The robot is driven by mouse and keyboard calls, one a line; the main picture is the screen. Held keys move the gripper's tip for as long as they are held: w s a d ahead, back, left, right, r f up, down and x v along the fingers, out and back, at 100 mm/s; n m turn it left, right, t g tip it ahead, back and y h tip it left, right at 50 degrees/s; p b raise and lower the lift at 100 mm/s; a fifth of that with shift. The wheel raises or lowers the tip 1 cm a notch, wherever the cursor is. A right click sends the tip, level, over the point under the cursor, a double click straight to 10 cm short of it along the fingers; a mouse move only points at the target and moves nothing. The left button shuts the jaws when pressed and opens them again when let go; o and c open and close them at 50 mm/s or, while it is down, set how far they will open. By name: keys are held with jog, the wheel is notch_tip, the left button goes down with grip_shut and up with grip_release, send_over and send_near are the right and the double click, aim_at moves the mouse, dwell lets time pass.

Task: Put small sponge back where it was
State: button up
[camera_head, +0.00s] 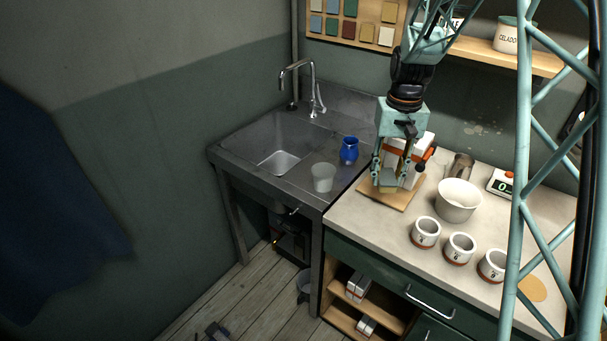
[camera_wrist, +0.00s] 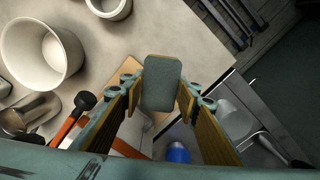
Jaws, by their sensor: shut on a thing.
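My gripper (camera_head: 390,176) is at the back left of the counter, just above a wooden board (camera_head: 397,202). In the wrist view my gripper (camera_wrist: 160,88) is shut on the small sponge (camera_wrist: 162,74), a grey-green rounded block between the fingertips. The board (camera_wrist: 127,66) shows partly behind it there. In the head view the sponge is mostly hidden by the fingers. I cannot tell whether the sponge touches the board.
A white block with an orange-handled tool (camera_head: 427,158) stands close behind my gripper. A white bowl (camera_head: 458,203) and several labelled cups (camera_head: 426,232) stand to the right. A blue cup (camera_head: 349,151) and a translucent cup (camera_head: 323,178) stand left by the sink (camera_head: 277,150).

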jog(key=shift+w+a, duration=0.1)
jog(key=w+a+r+n+p, duration=0.1)
jog(key=w+a+n+p, duration=0.5)
jog(key=w+a, duration=0.4)
jog(key=n+p, duration=0.5)
jog(key=p, duration=0.2)
send_over(304, 173)
jog(key=f, duration=0.1)
jog(key=shift+s+f, duration=0.15)
jog(key=shift+f, duration=0.05)
jog(key=shift+f, duration=3.1)
jog(key=shift+f+p, duration=0.4)
jog(key=shift+f, duration=1.45)
jog(key=shift+f, duration=0.2)
